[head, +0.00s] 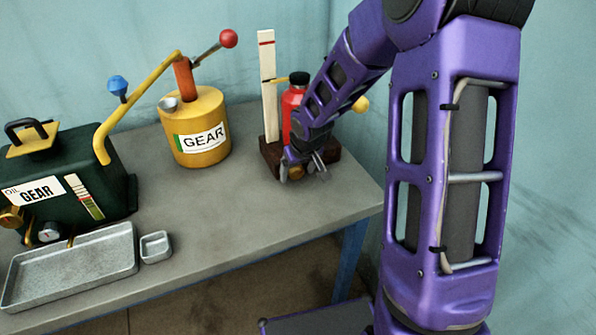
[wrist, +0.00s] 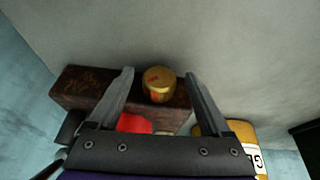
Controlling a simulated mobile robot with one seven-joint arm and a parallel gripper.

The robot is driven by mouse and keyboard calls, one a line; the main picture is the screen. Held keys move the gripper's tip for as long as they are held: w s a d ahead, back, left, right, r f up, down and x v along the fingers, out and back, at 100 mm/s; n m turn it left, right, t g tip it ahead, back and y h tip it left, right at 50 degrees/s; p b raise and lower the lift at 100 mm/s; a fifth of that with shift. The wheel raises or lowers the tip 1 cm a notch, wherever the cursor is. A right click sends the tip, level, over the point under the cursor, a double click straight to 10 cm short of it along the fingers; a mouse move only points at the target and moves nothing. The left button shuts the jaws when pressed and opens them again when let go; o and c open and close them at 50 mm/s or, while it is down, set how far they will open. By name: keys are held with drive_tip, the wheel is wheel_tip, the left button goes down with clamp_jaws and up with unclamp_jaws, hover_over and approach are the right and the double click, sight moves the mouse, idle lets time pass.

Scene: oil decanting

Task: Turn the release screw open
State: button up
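The release screw is a brass knob (wrist: 158,86) with a red mark on its face, at the front of a dark wooden block (wrist: 82,88). In the wrist view it stands between the two fingers of my gripper (wrist: 160,73), with a gap on each side. My gripper (head: 303,177) is open in the head view, low in front of the block (head: 329,161). The brass knob (head: 296,172) shows small between the fingers there. A red bottle-shaped body (head: 288,105) with a black cap stands on the block, partly hidden by my arm.
A white upright gauge board (head: 268,85) stands at the block's left. A yellow GEAR can (head: 196,150) with a pump handle stands further left. A green GEAR oil tank (head: 85,160), a metal tray (head: 75,270) and a small dish (head: 155,247) are at the left. The table between is clear.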

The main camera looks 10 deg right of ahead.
clamp_jaws()
drive_tip(key=p, duration=0.3)
drive_tip(key=shift+d+r+y, duration=0.15)
drive_tip(key=shift+r+y, duration=0.15)
drive_tip(key=p, duration=0.2)
drive_tip(key=shift+s+g+y+p, duration=0.1)
drive_tip(key=shift+g+y+p, duration=0.2)
drive_tip(key=shift+d+f+m+y+p, duration=0.15)
drive_tip(key=shift+f+m+y+p, duration=0.15)
drive_tip(key=shift+f+y+p, duration=0.15)
drive_tip(key=shift+f+y, duration=0.1)
drive_tip(key=shift+y, duration=1.05)
